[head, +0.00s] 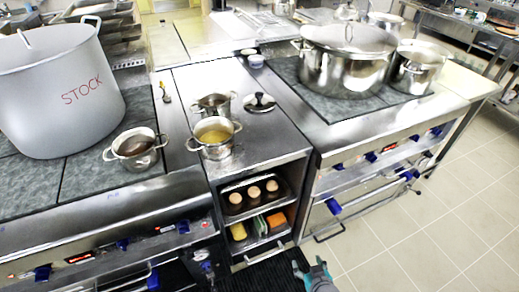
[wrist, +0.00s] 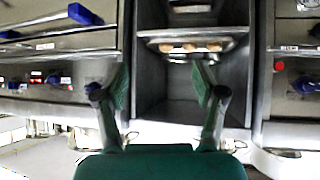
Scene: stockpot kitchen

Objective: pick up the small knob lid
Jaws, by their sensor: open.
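The small knob lid (head: 260,103) lies flat on the steel counter between the two stoves. It is a small silver disc with a black knob on top. My gripper (head: 312,268) shows at the bottom edge of the head view, low in front of the counter and well away from the lid. In the wrist view my gripper (wrist: 161,85) has its two green-padded fingers spread apart with nothing between them. The wrist view faces the front of the cabinet, and the lid is not seen there.
Two small pots, one with yellowish content (head: 214,138), stand left of the lid. A big STOCK pot (head: 60,90) stands on the left stove, and a lidded steel pot (head: 345,65) on the right one. The tiled floor (head: 420,235) at right is clear.

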